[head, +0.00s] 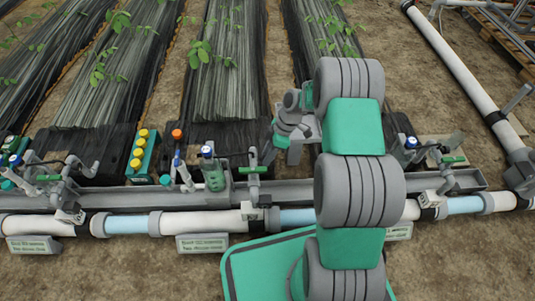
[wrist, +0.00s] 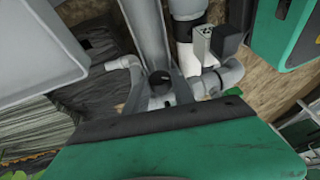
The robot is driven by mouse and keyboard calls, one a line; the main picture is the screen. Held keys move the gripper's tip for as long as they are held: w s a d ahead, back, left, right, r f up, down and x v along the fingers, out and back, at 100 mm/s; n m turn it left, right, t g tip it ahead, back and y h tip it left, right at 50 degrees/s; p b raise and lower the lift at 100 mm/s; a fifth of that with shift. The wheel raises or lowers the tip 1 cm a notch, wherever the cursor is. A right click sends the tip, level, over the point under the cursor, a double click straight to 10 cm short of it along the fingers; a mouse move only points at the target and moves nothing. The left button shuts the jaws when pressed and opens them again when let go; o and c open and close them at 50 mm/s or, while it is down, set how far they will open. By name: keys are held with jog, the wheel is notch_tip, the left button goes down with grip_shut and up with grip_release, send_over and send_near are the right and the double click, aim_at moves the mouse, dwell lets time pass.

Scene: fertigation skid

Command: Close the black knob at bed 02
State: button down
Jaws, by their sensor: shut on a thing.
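My gripper (head: 288,132) is low at the pipe manifold in the head view, partly behind my green and grey arm. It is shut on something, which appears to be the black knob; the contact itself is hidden. In the wrist view a dark round knob (wrist: 160,80) shows on a grey fitting, close to the black edge of a large green panel. In the head view the knob is hidden by my arm. A sign (head: 203,244) stands in front of the pipe; its small lettering is hard to read.
A white and pale blue pipe (head: 125,224) runs across the front. Valves with green handles (head: 254,170) stand along the grey rail (head: 330,190). A green bottle rack (head: 143,158) with yellow caps is at left. Planted black beds (head: 225,60) lie behind; bare soil is in front.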

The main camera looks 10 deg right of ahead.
jog(key=shift+w+m+g+p, duration=0.15)
jog(key=shift+m+g+p, duration=0.15)
jog(key=shift+g+p, duration=0.85)
jog(key=shift+d+g+y, duration=0.1)
jog(key=shift+g+y, duration=0.15)
jog(key=shift+y, duration=0.05)
jog(key=shift+w+f+g+p, duration=0.15)
jog(key=shift+g+p, duration=0.55)
jog(key=shift+p, duration=0.55)
jog(key=c, duration=1.1)
grip_release()
jog(key=shift+o, duration=0.2)
